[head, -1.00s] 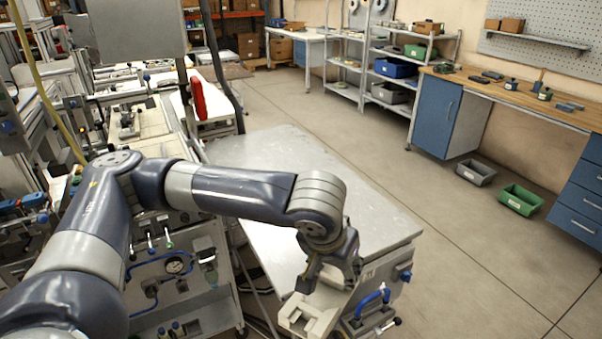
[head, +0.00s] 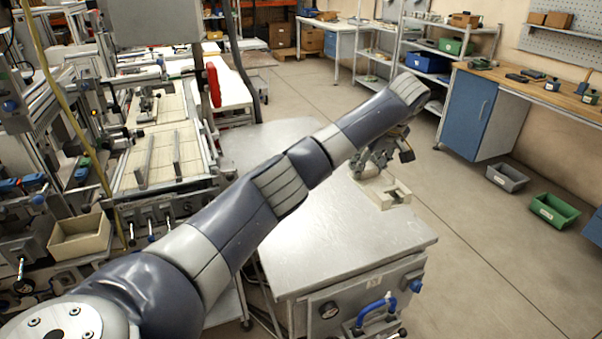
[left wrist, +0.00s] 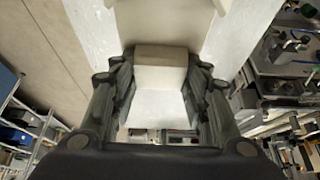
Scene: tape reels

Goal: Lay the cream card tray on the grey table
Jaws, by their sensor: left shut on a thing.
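The cream card tray (head: 387,189) is a small pale piece with notches, over the far right part of the grey table (head: 345,240). My left gripper (head: 372,163) is shut on it from above. I cannot tell whether the tray touches the table top or hangs just above it. In the left wrist view, a pale block of the tray (left wrist: 160,68) sits between the two dark fingers, with the grey table top (left wrist: 95,25) around it. My right gripper is not in view.
The table top is bare on its near side. A machine bench (head: 165,150) with rails and a beige bin (head: 80,238) stand on the left. A grey bin (head: 507,177) and a green bin (head: 554,210) are on the floor at right, by a blue cabinet (head: 466,115).

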